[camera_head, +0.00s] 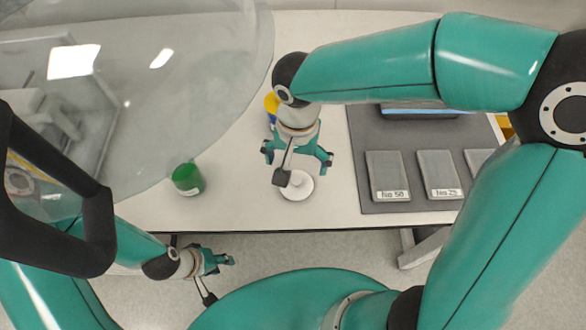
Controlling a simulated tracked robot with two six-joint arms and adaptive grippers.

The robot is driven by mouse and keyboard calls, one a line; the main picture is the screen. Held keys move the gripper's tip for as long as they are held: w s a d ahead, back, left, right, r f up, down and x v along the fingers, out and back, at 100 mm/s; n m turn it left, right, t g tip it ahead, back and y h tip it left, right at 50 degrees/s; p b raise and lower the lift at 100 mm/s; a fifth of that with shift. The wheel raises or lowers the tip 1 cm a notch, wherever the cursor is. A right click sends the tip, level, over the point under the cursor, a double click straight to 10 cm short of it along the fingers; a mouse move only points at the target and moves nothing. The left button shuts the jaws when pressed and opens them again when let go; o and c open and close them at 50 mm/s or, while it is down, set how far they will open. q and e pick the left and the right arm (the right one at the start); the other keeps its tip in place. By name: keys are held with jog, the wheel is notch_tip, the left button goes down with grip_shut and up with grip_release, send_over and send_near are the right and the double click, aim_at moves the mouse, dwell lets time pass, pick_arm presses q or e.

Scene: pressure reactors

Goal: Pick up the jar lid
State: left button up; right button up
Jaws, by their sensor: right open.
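A round white lid-like disc with a small raised middle (300,193) lies on the table near its front edge; I take it to be the jar lid. My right gripper (298,158) is open and points down over the lid's far side, its fingers spread to either side. A dark part at the gripper hides some of the disc, and I cannot tell whether they touch. A green jar-like container (187,178) stands to the left. My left gripper (224,262) is low, in front of the table edge; whether its fingers are open is unclear.
A grey mat (368,140) at right holds flat plates marked No 50 (388,172) and No 25 (439,170). A yellow and blue object (271,104) stands behind my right gripper. A large transparent curved cover (190,90) spans the upper left. The white table (235,205) is clear between jar and lid.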

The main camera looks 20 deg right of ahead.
aim_at(297, 179)
jog(key=shift+s+f+p, duration=0.15)
jog(key=shift+f+p, duration=0.25)
jog(key=shift+f, duration=3.05)
jog(key=shift+s, duration=0.1)
jog(key=c, duration=0.9)
